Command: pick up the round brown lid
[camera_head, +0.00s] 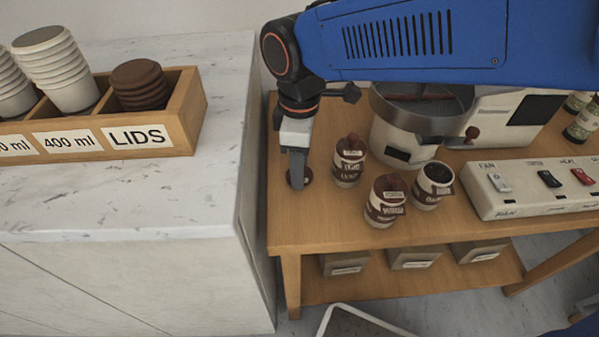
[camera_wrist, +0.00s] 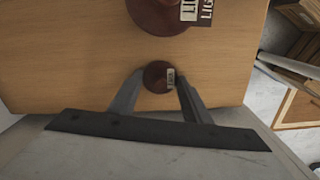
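A small round brown lid (camera_head: 308,176) with a pale tag lies on the wooden cart top near its left edge. In the head view my gripper finger partly hides it. In the wrist view the lid (camera_wrist: 156,79) shows between the two fingertips, with a narrow gap on each side. My gripper (camera_head: 297,184) points down over it and is open (camera_wrist: 158,80); I cannot tell how far the tips are above the wood. More dark brown round lids (camera_head: 140,85) are stacked in the compartment marked LIDS, on the counter to the left.
A labelled brown jar (camera_head: 348,163) stands just right of my gripper, with two more jars (camera_head: 385,203) (camera_head: 433,185) beyond. A round metal machine (camera_head: 405,140) stands behind them. A switch box (camera_head: 535,188) is at the right. The marble counter's edge (camera_head: 243,160) rises close on the left.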

